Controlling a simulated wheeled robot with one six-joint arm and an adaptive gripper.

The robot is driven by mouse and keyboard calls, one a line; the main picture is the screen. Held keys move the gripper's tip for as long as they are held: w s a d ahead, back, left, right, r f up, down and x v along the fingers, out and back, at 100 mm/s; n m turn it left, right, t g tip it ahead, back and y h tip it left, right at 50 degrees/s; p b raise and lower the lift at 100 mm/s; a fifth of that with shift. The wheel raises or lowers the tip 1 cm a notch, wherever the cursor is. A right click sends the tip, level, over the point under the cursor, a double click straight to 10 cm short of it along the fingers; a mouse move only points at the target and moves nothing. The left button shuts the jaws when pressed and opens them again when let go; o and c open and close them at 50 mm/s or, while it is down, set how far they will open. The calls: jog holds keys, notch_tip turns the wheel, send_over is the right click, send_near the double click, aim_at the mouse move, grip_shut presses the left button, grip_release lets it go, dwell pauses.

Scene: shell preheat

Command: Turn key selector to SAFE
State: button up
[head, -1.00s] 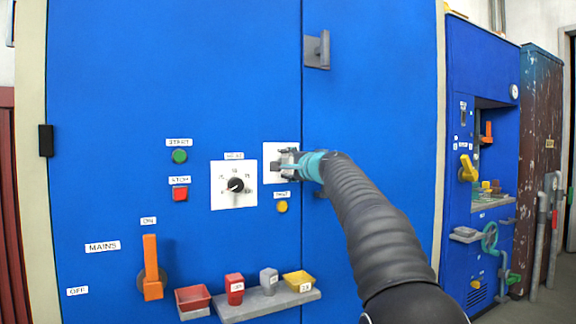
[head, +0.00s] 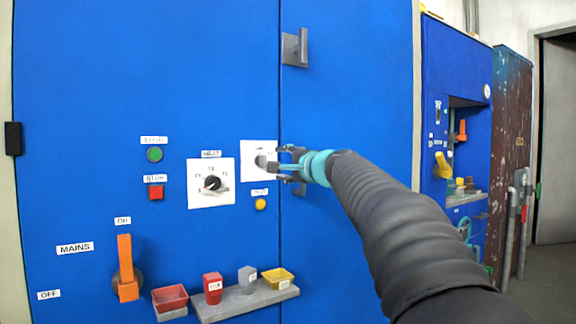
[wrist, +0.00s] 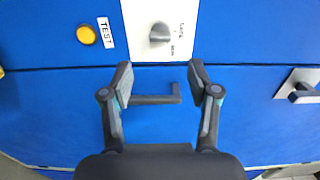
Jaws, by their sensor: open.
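The key selector is a grey knob (wrist: 159,33) on a white plate (wrist: 135,12) of the blue cabinet. Small lettering stands beside the knob, too small to read surely, and I cannot tell which mark the knob points to. In the head view the plate (head: 248,150) is partly covered by my gripper. My gripper (wrist: 160,76) is open, its two fingers apart and nothing between the tips. In the wrist view the knob lies beyond the fingertips, roughly centred between them, with a visible gap. In the head view my gripper (head: 276,161) is just right of the plate.
A grey handle (wrist: 155,99) shows between my fingers in the wrist view. Left of the selector are a dial (head: 212,183), green button (head: 154,155), red button (head: 156,193) and orange lever (head: 126,265). A yellow TEST button (head: 261,204) sits below. A shelf (head: 245,303) holds small bins.

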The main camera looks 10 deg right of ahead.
jog(key=shift+v, duration=1)
notch_tip(320, 180, down, 12)
jog(key=s+n+g, duration=0.1)
jog(key=n+g, duration=0.2)
jog(key=g, duration=0.1)
jog(key=s+a+f+n+g+h+p, duration=0.2)
jog(key=s+a+f+n+g, duration=0.15)
jog(key=s+f, duration=0.8)
jog(key=s+f+n+g+h+p, duration=0.1)
jog(key=s+f+n+g+p, duration=0.1)
jog(key=s, duration=1.2)
jog(key=s+f+n+g+h+p, duration=0.2)
jog(key=s+f+n+p, duration=0.3)
jog(key=s, duration=1)
jog(key=shift+a+n+h, duration=0.15)
jog(key=shift+n+h, duration=0.15)
jog(key=shift+n, duration=0.05)
